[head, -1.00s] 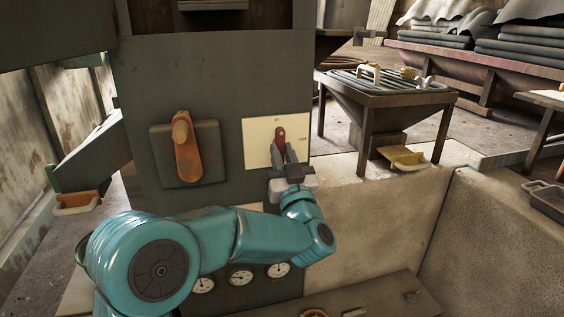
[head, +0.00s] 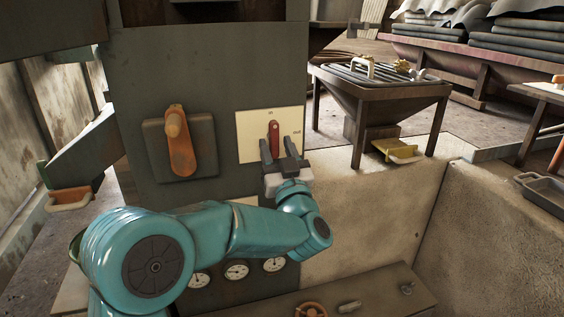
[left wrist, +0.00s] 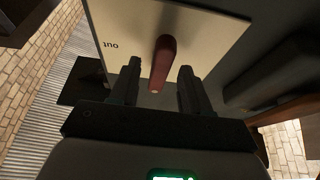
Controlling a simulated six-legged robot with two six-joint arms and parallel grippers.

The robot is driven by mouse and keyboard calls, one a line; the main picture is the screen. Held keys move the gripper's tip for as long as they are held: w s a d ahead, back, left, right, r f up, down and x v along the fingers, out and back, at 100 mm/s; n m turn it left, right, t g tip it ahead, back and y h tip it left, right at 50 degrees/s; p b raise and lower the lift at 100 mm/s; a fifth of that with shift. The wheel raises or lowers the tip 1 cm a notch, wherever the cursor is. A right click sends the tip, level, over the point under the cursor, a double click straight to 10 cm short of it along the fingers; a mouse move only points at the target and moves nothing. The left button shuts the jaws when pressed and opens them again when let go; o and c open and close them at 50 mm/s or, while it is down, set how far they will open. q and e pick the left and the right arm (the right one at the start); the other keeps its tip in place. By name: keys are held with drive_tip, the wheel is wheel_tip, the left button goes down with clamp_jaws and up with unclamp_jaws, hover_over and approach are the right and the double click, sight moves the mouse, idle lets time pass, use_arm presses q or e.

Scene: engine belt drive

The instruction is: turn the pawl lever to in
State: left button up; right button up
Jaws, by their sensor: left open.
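The pawl lever (head: 274,132) is a small dark red handle on a cream plate (head: 249,146) on the dark machine front. In the head view it stands nearly upright, its top end under the small mark at the plate's top edge. The "out" mark is at the plate's right. My left gripper (head: 279,146) is open just below and in front of the lever. In the left wrist view the lever (left wrist: 163,60) shows between the spread fingers (left wrist: 160,72), with a gap on each side. My right gripper is not in view.
An orange lever (head: 180,145) on a dark box is left of the plate. Several gauges (head: 237,271) are below my arm. A pale block wall (head: 375,215) is at the right, with a dark hopper table (head: 380,88) behind it.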

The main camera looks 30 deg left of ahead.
use_arm(q)
drive_tip(key=p+v, duration=0.1)
drive_tip(key=v, duration=1.5)
drive_tip(key=shift+p, duration=0.3)
drive_tip(key=shift+s+r, duration=0.15)
